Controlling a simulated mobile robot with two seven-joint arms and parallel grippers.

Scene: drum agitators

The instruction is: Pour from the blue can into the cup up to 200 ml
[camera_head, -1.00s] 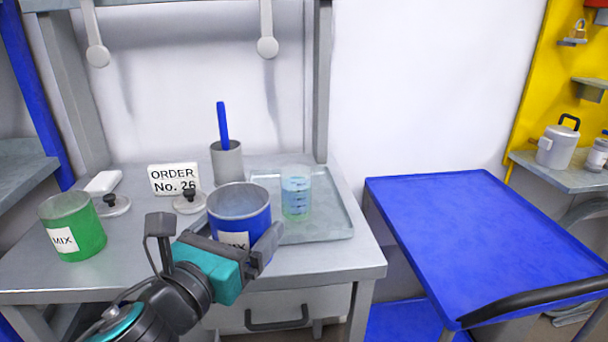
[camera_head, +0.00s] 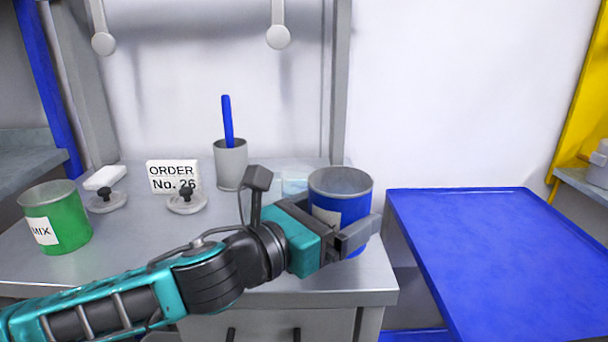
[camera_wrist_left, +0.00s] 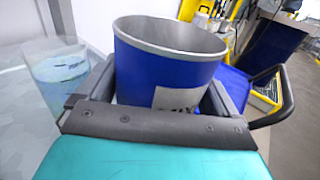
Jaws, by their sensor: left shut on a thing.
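The blue can (camera_head: 345,190) with a white label is held upright by my left gripper (camera_head: 345,228), whose jaws are shut around its sides. The can also shows large in the left wrist view (camera_wrist_left: 150,78), its open top tilted toward the camera and its contents out of sight. The clear cup (camera_head: 294,180) stands behind the gripper in the head view, mostly hidden by the gripper and can. In the left wrist view the cup (camera_wrist_left: 62,72) is left of the can, with dark marks and bluish content; its level cannot be read. My right gripper is not in view.
A green can (camera_head: 58,222) stands at the left of the bench. An order sign (camera_head: 172,172), two round lids (camera_head: 187,205), and a grey holder (camera_head: 231,165) with a blue stick are behind. A blue cart (camera_head: 490,240) stands to the right.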

